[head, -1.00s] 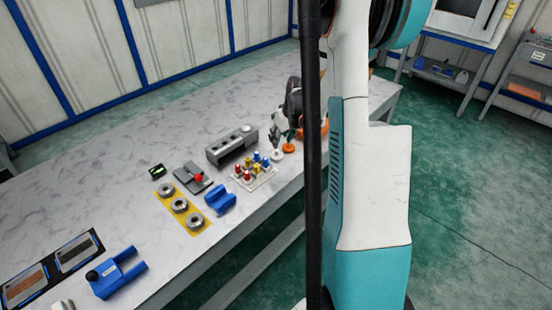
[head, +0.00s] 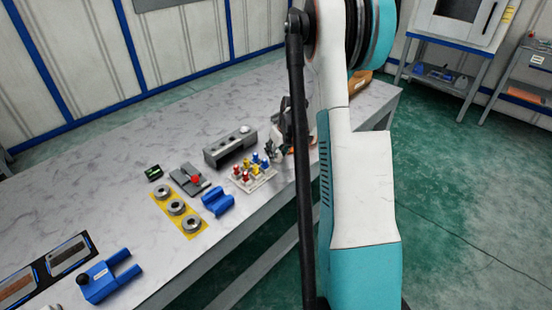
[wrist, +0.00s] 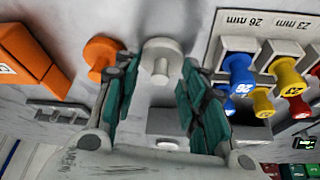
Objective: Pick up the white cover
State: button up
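The white cover (wrist: 161,58) is a round, knob-like piece on the pale tabletop in the wrist view. It lies just ahead of my gripper (wrist: 158,76), between the lines of its two green-padded fingers. The fingers are spread apart, with a gap on each side of the cover, and hold nothing that I can see. I cannot clearly make out the cover there.
An orange round piece (wrist: 102,52) is close beside the left finger, with an orange block (wrist: 30,60) farther left. A plug holder (wrist: 262,48) with blue, yellow and red plugs stands right. A grey block (head: 230,147) is near the gripper. The table's left half has clear space.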

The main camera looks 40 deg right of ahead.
grip_shut()
jog(key=shift+r, duration=0.1)
